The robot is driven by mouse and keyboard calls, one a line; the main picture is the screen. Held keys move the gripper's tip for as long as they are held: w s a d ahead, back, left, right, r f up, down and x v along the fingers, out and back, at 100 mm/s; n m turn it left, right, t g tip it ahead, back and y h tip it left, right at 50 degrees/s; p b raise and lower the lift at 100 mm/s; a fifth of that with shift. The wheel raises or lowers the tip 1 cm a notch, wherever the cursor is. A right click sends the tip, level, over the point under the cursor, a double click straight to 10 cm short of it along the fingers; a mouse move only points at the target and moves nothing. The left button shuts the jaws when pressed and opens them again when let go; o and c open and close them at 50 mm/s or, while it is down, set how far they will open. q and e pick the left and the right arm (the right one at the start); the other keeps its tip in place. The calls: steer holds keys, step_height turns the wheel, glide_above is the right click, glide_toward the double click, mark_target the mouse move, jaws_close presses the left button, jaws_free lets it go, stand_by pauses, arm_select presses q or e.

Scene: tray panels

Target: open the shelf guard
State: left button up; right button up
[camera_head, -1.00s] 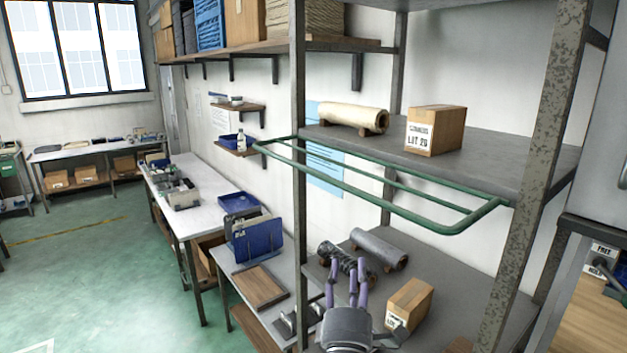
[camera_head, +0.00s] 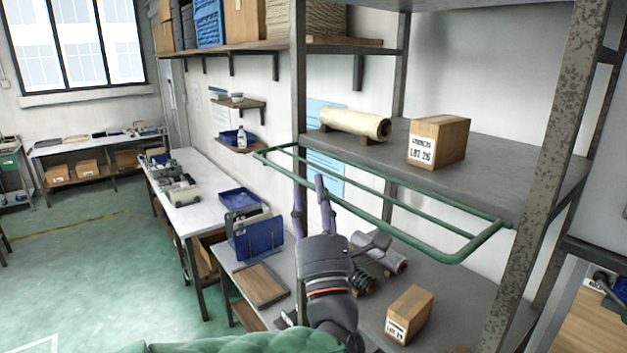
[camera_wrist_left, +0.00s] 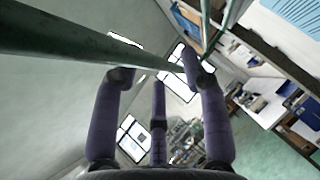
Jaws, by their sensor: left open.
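The shelf guard (camera_head: 372,219) is a green tubular rail loop, sticking out in front of the upper shelf (camera_head: 480,175) and tilted slightly downward. My left gripper (camera_head: 310,190) is open and empty, with purple fingers pointing up near the guard's front bar, left of its middle. In the left wrist view a green bar of the guard (camera_wrist_left: 60,38) runs close across the open fingers (camera_wrist_left: 158,72). Whether the fingertips touch it I cannot tell. My right gripper is not in view.
A cream roll (camera_head: 355,123) and a carton (camera_head: 438,142) stand on the upper shelf. Another carton (camera_head: 410,314) and grey rolls lie on the lower shelf, partly behind my gripper. A speckled post (camera_head: 560,130) stands at right and a dark post (camera_head: 298,90) at left.

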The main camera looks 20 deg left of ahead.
arm_select(q)
steer(key=shift+x, duration=1.15)
